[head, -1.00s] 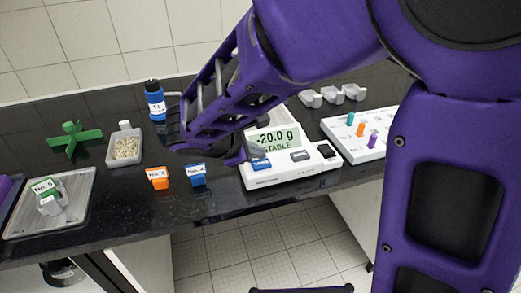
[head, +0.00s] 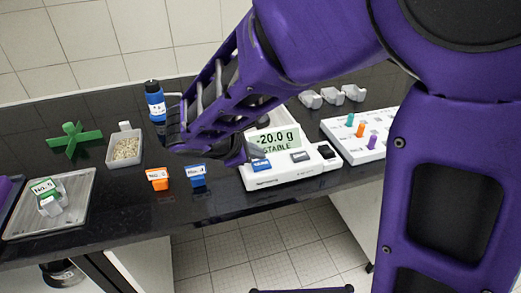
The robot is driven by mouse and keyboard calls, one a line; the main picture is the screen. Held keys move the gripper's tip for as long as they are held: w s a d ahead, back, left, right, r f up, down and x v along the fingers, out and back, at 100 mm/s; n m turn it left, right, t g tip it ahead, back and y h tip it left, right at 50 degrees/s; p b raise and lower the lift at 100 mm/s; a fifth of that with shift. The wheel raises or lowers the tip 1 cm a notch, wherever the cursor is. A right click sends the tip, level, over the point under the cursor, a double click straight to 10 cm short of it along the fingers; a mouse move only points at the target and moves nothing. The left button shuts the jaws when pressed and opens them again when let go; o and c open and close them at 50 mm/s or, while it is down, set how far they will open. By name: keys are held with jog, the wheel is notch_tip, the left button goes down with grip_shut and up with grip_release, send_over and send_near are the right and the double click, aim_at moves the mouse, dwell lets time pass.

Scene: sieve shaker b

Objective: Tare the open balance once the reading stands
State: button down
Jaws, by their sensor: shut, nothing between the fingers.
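The open balance (head: 262,182) is a white unit near the front edge of the black bench. Its display (head: 278,140) reads -20.0 g with STABLE under it. A blue button (head: 261,165) sits at the left of its front panel, with a dark grey button (head: 300,157) and a black button (head: 326,151) to the right. My gripper (head: 254,156) is shut and empty, its tips just above or at the blue button; I cannot tell whether they touch. My purple arm hides much of the balance's rear and its pan.
An orange tag block (head: 158,179) and a blue tag block (head: 196,176) stand left of the balance. A blue bottle (head: 156,104), a tray of pellets (head: 126,149) and a green cross-shaped piece (head: 74,139) are farther left. A white peg rack (head: 345,140) stands close on the right.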

aim_at(257, 166)
jog(key=shift+f, duration=0.15)
dwell(0.5)
jog(key=shift+f+b, duration=0.3)
jog(key=shift+b, duration=0.2)
jog(key=shift+f+b, duration=0.5)
dwell(0.4)
dwell(0.4)
jog(key=shift+r+p, duration=0.7)
jog(key=shift+r, duration=0.25)
notch_tip(257, 166, up, 5)
jog(key=p, duration=0.4)
dwell(0.5)
